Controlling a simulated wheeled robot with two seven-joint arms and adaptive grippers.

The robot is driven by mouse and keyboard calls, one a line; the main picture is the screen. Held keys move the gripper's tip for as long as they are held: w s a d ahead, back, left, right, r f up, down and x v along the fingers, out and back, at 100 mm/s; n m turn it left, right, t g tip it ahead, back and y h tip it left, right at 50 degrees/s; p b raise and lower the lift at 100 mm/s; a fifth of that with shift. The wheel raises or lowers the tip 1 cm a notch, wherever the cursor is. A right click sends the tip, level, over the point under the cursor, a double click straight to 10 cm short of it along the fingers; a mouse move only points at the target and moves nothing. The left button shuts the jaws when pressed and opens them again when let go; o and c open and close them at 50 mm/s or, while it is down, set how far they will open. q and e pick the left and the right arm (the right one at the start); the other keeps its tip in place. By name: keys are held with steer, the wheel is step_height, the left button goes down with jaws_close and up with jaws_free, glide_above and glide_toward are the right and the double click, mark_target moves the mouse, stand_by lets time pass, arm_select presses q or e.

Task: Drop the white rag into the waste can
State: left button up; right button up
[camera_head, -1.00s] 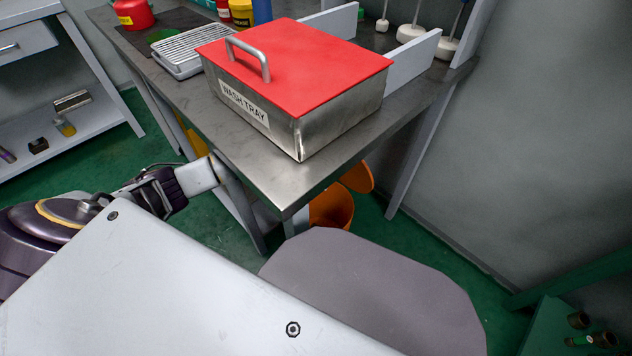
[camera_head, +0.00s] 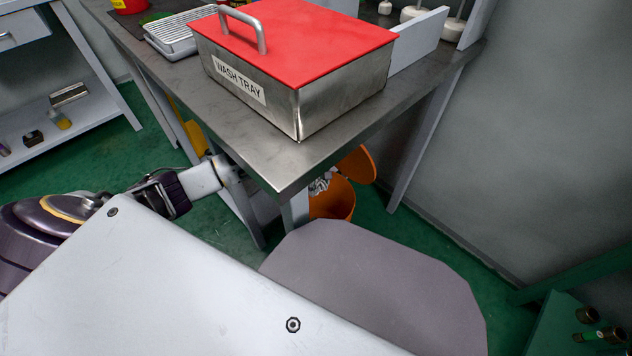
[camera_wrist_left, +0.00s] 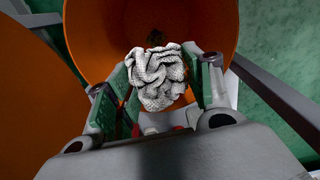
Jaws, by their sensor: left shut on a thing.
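The crumpled white rag (camera_wrist_left: 157,75) is between the green-padded fingers of my left gripper (camera_wrist_left: 160,82), which is shut on it. In the wrist view, the rag is in front of the open mouth of the orange waste can (camera_wrist_left: 215,25). In the head view, the can (camera_head: 334,203) stands on the floor by the bench corner with its orange lid (camera_head: 357,166) raised. A bit of the rag (camera_head: 320,184) shows at the can's mouth. My left gripper is hidden there behind the bench. My right gripper is not in view.
A steel bench (camera_head: 275,172) with a red-lidded wash tray (camera_head: 240,84) overhangs part of the can. A bench leg (camera_head: 295,211) stands close left of it. Green floor (camera_head: 395,228) is clear to the can's right.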

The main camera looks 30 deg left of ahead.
mark_target(316, 182)
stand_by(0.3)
arm_select(q)
steer(key=o, duration=0.7)
steer(key=shift+r, duration=3.7)
